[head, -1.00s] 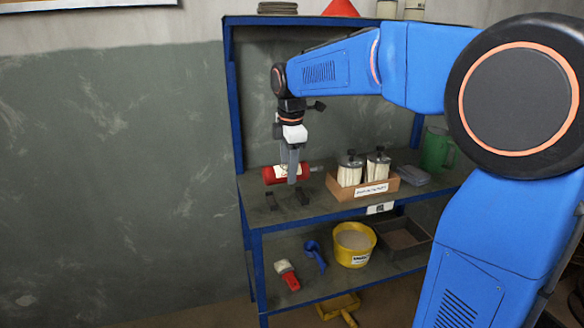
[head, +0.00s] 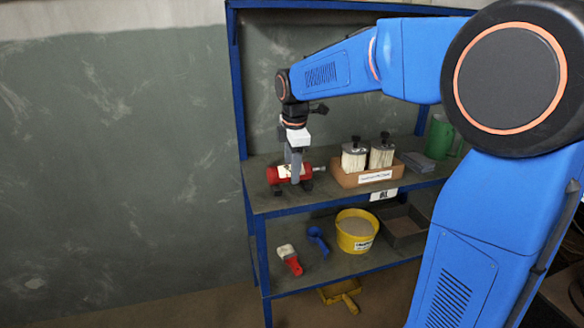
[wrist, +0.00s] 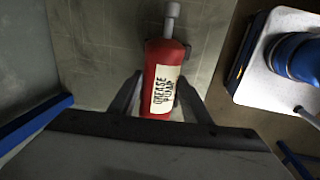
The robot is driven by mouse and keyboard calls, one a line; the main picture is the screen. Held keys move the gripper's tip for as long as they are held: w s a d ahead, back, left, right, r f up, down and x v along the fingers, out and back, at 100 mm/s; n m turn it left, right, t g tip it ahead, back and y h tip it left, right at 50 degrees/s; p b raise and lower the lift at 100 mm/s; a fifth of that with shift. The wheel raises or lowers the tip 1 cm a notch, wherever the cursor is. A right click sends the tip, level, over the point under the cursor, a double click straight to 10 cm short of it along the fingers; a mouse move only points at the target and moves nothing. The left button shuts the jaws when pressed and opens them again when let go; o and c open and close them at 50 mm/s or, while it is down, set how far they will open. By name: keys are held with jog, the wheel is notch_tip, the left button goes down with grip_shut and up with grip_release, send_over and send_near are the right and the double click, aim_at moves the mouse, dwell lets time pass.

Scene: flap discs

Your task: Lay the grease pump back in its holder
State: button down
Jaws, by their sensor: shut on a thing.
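The grease pump (head: 277,175) is a red cylinder with a pale label and a grey nozzle end pointing right. It lies level at the left of the upper shelf. My gripper (head: 296,181) points down and is shut on its middle. In the wrist view the pump (wrist: 160,60) sits between the two fingers (wrist: 159,88), its label reading "GREASE PUMP". The holder (head: 307,186) is a pair of small black supports, mostly hidden under the pump. I cannot tell whether the pump touches them.
Right of the pump stands a wooden box (head: 365,179) with two pale, dark-topped containers; a green mug (head: 439,138) is farther right. The lower shelf holds a yellow bucket (head: 355,233), a blue scoop (head: 318,240), a red-handled brush (head: 290,260) and a dark tray (head: 402,232).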

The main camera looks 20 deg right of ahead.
jog(key=shift+f, duration=0.55)
jog(key=c, duration=0.9)
grip_release()
notch_tip(320, 180, up, 16)
jog(key=s+r, duration=0.1)
jog(key=s, duration=0.2)
jog(key=s+d+f+m+t, duration=0.1)
jog(key=s+d+f+m, duration=0.1)
jog(key=s+f+m, duration=0.4)
jog(key=s+d+f+m+t, duration=0.1)
jog(key=s+f+m, duration=0.5)
jog(key=s, duration=0.8)
jog(key=s+d+f+m+t, duration=0.1)
jog(key=s+d+f+m, duration=0.3)
jog(key=s+f, duration=0.5)
jog(key=shift+s+m, duration=0.75)
jog(key=shift+m, duration=0.25)
